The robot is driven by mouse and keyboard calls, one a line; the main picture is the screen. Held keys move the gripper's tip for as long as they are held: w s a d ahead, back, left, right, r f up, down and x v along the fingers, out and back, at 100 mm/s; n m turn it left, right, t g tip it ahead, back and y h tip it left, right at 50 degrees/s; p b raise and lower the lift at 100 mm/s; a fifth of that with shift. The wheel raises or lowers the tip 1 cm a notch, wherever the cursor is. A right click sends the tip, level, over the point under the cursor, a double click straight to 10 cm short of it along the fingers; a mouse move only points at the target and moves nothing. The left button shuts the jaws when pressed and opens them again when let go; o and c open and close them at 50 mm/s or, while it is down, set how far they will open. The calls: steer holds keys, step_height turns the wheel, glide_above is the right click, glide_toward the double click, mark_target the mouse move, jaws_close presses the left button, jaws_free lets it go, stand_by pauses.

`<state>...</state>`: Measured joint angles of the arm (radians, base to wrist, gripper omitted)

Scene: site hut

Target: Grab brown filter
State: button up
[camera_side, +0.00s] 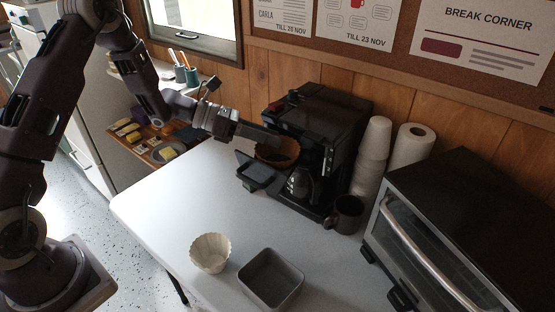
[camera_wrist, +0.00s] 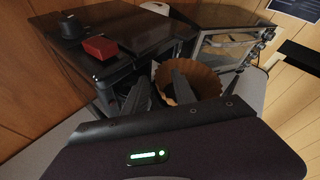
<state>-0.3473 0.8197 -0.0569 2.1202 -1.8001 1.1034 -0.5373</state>
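The brown filter (camera_side: 284,158) is a fluted paper cup at the front of the black coffee machine (camera_side: 318,115), by its pulled-out dark part (camera_side: 260,176). In the wrist view the brown filter (camera_wrist: 205,79) opens towards me. My gripper (camera_side: 277,142) reaches in from the left at the filter's upper edge. In the wrist view my gripper (camera_wrist: 160,78) has its two fingers apart. The left finger is outside the filter and the right finger overlaps its opening, with the near rim between them. I cannot tell whether either finger touches it.
A pale fluted filter (camera_side: 210,254) and a grey square bin (camera_side: 271,282) stand on the white table (camera_side: 165,212). A glass carafe (camera_side: 300,184), dark mug (camera_side: 345,215), stacked cups (camera_side: 371,158), paper roll (camera_side: 408,150) and toaster oven (camera_side: 460,230) stand to the right. The table's left part is clear.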

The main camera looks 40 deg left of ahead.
jaws_close()
steer(key=shift+r, duration=0.1)
